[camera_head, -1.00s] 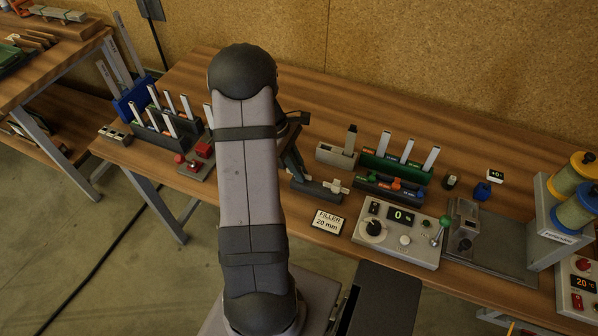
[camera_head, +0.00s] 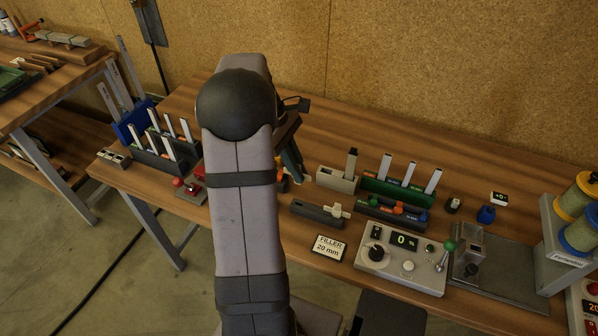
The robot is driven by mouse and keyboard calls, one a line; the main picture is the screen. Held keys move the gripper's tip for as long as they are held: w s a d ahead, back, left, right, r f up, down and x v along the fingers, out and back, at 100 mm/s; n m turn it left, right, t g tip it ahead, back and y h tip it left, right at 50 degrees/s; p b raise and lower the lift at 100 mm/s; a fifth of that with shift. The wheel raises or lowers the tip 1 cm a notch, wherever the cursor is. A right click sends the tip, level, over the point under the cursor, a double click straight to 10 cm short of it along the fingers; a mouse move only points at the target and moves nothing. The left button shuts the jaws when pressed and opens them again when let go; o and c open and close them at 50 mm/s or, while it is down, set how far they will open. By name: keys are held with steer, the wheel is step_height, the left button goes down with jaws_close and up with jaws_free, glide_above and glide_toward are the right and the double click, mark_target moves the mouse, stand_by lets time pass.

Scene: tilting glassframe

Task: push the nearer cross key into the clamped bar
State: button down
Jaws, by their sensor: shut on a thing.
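My gripper (camera_head: 299,180) shows only in part, as dark parts just right of my arm, pointing down to the bench. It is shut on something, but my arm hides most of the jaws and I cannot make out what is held. A cream cross-shaped piece (camera_head: 337,210), probably a cross key, sits at the right end of a dark long block (camera_head: 312,212), right of and nearer than the gripper. A red clamp (camera_head: 190,184) stands left of my arm, partly hidden by it. I cannot see the clamped bar. A small orange patch shows beside the arm, below the gripper.
A grey block with a dark upright post (camera_head: 351,162) and a green rack of white strips (camera_head: 396,190) stand to the right. A control box (camera_head: 403,262) and a "FILLER 20 mm" sign (camera_head: 328,247) are nearer. A dark rack (camera_head: 165,160) stands left. The bench's back strip is clear.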

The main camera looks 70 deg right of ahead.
steer(key=w+d+r+m+t+p, duration=0.2)
steer(key=w+m+p, duration=0.3)
steer(key=w+m, duration=0.5)
steer(key=w+d+r+m+t+p, duration=0.2)
steer(key=w+r+m+t+p, duration=0.2)
steer(key=w+m, duration=0.7)
steer(key=w+d+r+m+t+p, duration=0.2)
steer(key=w+r+m+p, duration=0.3)
steer(key=w+m, duration=0.6)
steer(key=m+t+p, duration=0.1)
steer(key=m, duration=0.2)
steer(key=shift+d, duration=0.25)
steer(key=shift+f, duration=0.15)
steer(key=shift+f+b, duration=0.95)
steer(key=shift+f, duration=1.85)
steer(key=shift+p, duration=0.85)
steer(key=shift+f+b, duration=0.45)
steer(key=shift+f, duration=0.5)
